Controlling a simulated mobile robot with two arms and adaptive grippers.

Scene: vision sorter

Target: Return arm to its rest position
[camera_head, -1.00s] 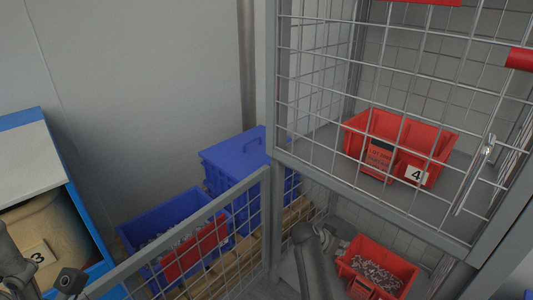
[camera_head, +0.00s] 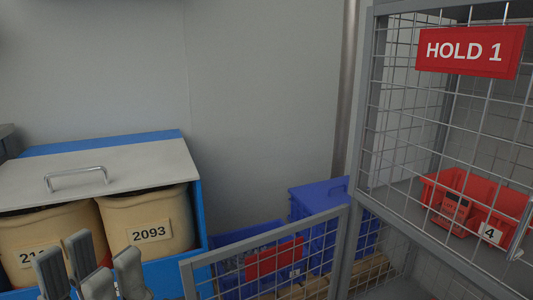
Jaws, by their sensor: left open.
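My left gripper (camera_head: 90,265) shows at the lower left edge of the head view. Its grey fingers point up and stand apart, with nothing between them. It is in front of two tan sacks in a blue-framed bin; one sack (camera_head: 150,228) bears the label 2093, and the other sack (camera_head: 28,240) has its label partly hidden by the fingers. The rest of the left arm is below the picture. My right gripper is not in view.
A pale lid with a metal handle (camera_head: 76,177) slopes over the sacks. A wire-mesh cage (camera_head: 362,110) with a HOLD 1 sign (camera_head: 469,50) stands at the right, holding a red bin (camera_head: 485,190) marked 4. Blue crates (camera_head: 318,200) sit behind a low mesh gate (camera_head: 268,241).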

